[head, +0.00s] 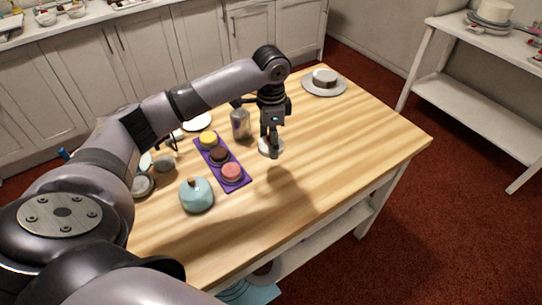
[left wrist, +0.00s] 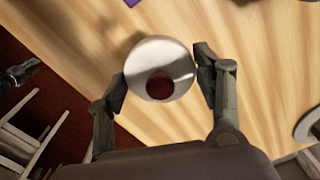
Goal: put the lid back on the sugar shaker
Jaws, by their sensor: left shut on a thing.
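I cannot tell for sure that this piece is the lid. A grey, shiny cylinder (head: 240,125), which looks like the sugar shaker, stands upright just left of the gripper in the head view. Its top is partly behind my arm. My right gripper is not clearly seen.
A purple tray (head: 238,184) holds yellow, brown and pink cakes. A turquoise domed pot (head: 196,196) stands near it. The wooden table (head: 345,150) is clear at the right.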

